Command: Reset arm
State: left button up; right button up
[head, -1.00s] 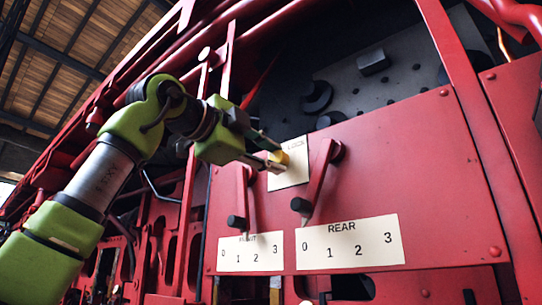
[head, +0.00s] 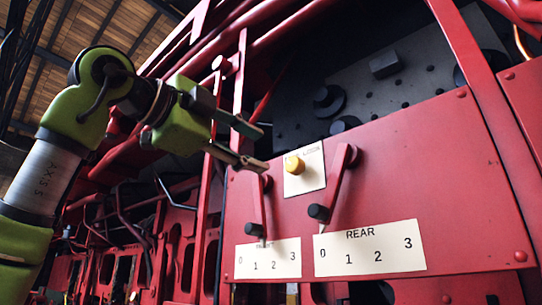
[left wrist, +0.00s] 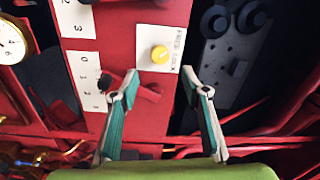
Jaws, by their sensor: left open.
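My left gripper (head: 258,148) is open and empty, up and to the left of the yellow knob (head: 295,165). The knob sits on a cream plate (head: 312,178) lettered with "LOCK" on the red panel. In the left wrist view the knob (left wrist: 160,54) shows ahead of the open fingers (left wrist: 158,85), apart from them. The front lever (head: 258,205) and the rear lever (head: 335,185) are red with black grips. My gripper partly covers the top of the front lever. My right gripper is not in view.
Numbered scale plates, front (head: 268,259) and rear (head: 370,248), sit below the levers. A dark plate with round black fittings (head: 328,100) lies behind the panel. Red pipes and frame bars stand close around my left arm. A gauge (left wrist: 12,42) shows in the left wrist view.

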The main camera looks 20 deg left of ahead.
pick_arm(q)
jog(key=shift+v, duration=1.05)
